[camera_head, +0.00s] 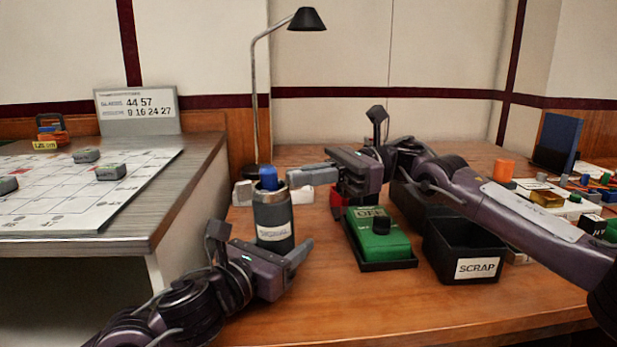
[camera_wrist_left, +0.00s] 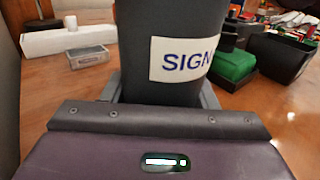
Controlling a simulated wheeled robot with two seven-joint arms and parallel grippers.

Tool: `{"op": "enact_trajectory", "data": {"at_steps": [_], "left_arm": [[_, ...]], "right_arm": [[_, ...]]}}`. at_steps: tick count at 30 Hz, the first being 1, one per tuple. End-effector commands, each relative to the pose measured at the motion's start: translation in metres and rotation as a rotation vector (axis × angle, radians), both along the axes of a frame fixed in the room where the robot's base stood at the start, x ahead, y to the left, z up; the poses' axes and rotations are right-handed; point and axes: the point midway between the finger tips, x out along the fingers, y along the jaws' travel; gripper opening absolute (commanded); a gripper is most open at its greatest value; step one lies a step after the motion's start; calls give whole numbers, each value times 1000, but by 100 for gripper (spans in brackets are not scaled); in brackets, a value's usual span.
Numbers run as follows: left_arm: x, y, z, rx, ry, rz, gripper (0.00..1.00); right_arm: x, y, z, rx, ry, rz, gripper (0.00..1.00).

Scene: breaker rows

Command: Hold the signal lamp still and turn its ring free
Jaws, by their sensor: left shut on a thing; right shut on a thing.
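The signal lamp (camera_head: 273,219) is a dark upright cylinder with a white label, a grey ring (camera_head: 271,193) at its top and a blue lens (camera_head: 268,176). My left gripper (camera_head: 259,243) is shut on the lamp's lower body, one finger on each side. In the left wrist view the lamp body (camera_wrist_left: 178,85) stands between the fingers, its label partly cut off; the ring is out of that frame. My right gripper (camera_head: 289,179) reaches in from the right at ring height, shut on the ring; its far finger is mostly hidden.
A green box (camera_head: 379,239) with a black knob and a black SCRAP bin (camera_head: 463,248) stand to the right. A desk lamp (camera_head: 256,90) rises behind. A grey table with a gridded sheet (camera_head: 110,205) is at left. The front of the wooden bench is clear.

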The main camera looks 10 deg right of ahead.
Motion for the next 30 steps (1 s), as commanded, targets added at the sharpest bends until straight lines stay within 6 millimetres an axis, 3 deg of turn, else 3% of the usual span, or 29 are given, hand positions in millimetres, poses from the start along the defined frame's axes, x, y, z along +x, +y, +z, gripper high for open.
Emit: {"op": "enact_trajectory", "data": {"at_steps": [15, 30], "left_arm": [[-4, -4, 1, 3, -6, -13, 12], [-4, -4, 0, 6, -4, -13, 12]], "right_arm": [[14, 11, 3, -9, 10, 270, 0], [17, 13, 1, -18, 15, 365, 0]]}}
